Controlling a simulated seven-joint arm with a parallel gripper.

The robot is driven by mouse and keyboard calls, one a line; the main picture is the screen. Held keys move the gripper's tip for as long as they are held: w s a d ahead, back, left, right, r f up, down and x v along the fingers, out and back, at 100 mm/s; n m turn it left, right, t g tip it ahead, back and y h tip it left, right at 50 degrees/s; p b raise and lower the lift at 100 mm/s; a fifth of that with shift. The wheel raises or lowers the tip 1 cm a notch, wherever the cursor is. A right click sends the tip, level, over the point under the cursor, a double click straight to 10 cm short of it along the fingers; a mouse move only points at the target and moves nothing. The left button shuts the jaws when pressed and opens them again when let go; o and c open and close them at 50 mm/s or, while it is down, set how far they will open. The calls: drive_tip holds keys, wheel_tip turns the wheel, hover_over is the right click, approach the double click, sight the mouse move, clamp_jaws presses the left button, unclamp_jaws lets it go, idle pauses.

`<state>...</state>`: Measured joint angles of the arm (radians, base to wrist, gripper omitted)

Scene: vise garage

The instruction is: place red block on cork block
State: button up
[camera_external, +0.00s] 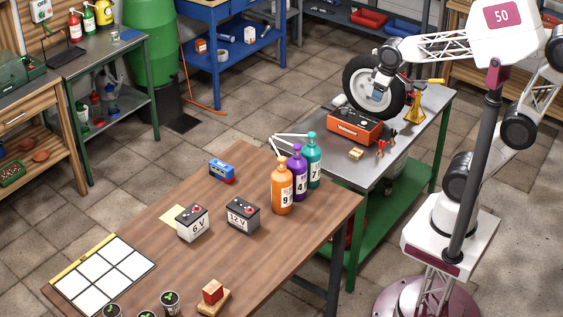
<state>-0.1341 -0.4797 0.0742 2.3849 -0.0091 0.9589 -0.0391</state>
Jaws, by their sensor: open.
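A small red block (213,291) is near the front edge of the wooden table. It appears to rest on top of a tan, cork-coloured block (217,304), though the contact is too small to see exactly. My gripper (377,97) is over the metal table at the upper right, in front of a black wheel. It is open, with nothing visible held in it, and is far from the red block.
The wooden table holds a white grid sheet (103,275), 6 V (193,225) and 12 V (242,217) batteries, a blue box (222,171), seedling pots and bottles (282,190). The metal table (330,171) holds the wheel (354,76), a red-orange charger (354,130) and a small tan piece (356,153).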

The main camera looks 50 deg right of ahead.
drive_tip(key=s+d+f+m, duration=0.2)
drive_tip(key=s+d, duration=0.3)
drive_tip(key=s, duration=0.3)
drive_tip(key=shift+s+d+f, duration=0.2)
drive_tip(key=shift+s+f, duration=0.05)
drive_tip(key=shift+f, duration=0.65)
